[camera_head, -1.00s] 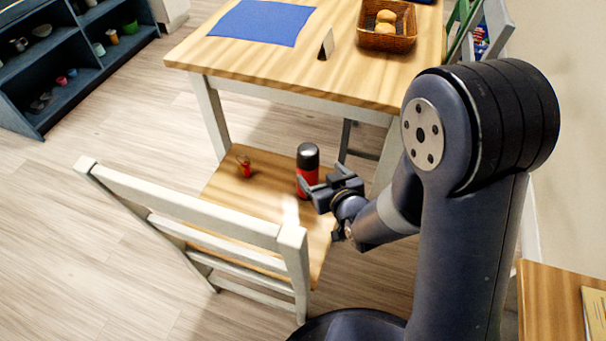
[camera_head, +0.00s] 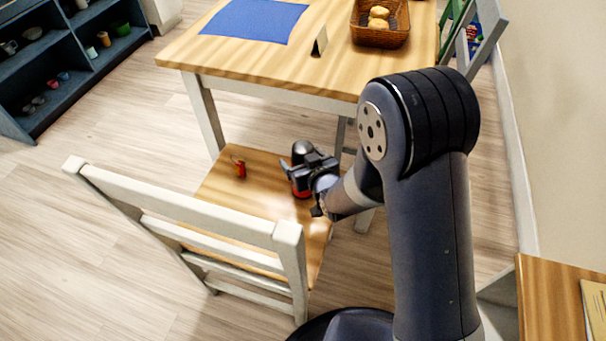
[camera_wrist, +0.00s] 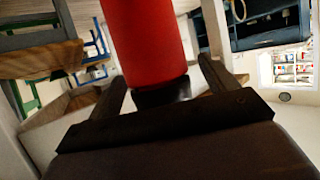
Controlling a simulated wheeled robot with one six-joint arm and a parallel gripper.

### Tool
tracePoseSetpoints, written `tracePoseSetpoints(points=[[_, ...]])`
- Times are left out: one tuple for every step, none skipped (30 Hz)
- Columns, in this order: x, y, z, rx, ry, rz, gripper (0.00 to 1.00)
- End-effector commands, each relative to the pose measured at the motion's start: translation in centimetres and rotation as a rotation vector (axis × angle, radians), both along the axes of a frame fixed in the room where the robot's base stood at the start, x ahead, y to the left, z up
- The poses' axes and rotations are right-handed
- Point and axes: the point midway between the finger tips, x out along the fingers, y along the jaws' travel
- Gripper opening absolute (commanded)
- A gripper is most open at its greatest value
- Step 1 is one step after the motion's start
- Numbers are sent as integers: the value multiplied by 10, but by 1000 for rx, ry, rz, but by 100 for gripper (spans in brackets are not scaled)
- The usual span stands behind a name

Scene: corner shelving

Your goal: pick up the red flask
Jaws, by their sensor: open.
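The red flask (camera_head: 301,190) with a dark cap stands upright on the wooden chair seat (camera_head: 262,190). In the head view my gripper (camera_head: 298,172) is at the flask and hides much of its middle. In the wrist view the red flask body (camera_wrist: 146,40) fills the upper middle, and its dark end shows below the red. My gripper (camera_wrist: 160,95) is open there, with one finger on each side of the flask. I cannot tell whether either finger touches it.
A small red item (camera_head: 240,168) stands on the seat, left of the flask. The white chair backrest (camera_head: 180,208) rises in front. The wooden table (camera_head: 270,68) stands behind, with a basket (camera_head: 380,38) and a small card stand (camera_head: 319,42) on it.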

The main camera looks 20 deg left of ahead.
Motion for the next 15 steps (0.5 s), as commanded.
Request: tracePoseSetpoints(points=[[0,0,0,0,0,0,80],[0,0,0,0,0,0,77],[0,0,0,0,0,0,74],[0,0,0,0,0,0,72],[0,0,0,0,0,0,69],[0,0,0,0,0,0,66],[0,0,0,0,0,0,64],[0,0,0,0,0,0,61],[0,0,0,0,0,0,58],[0,0,0,0,0,0,55],[0,0,0,0,0,0,53],[0,0,0,0,0,0,50],[0,0,0,0,0,0,47],[0,0,0,0,0,0,45],[0,0,0,0,0,0,41]])
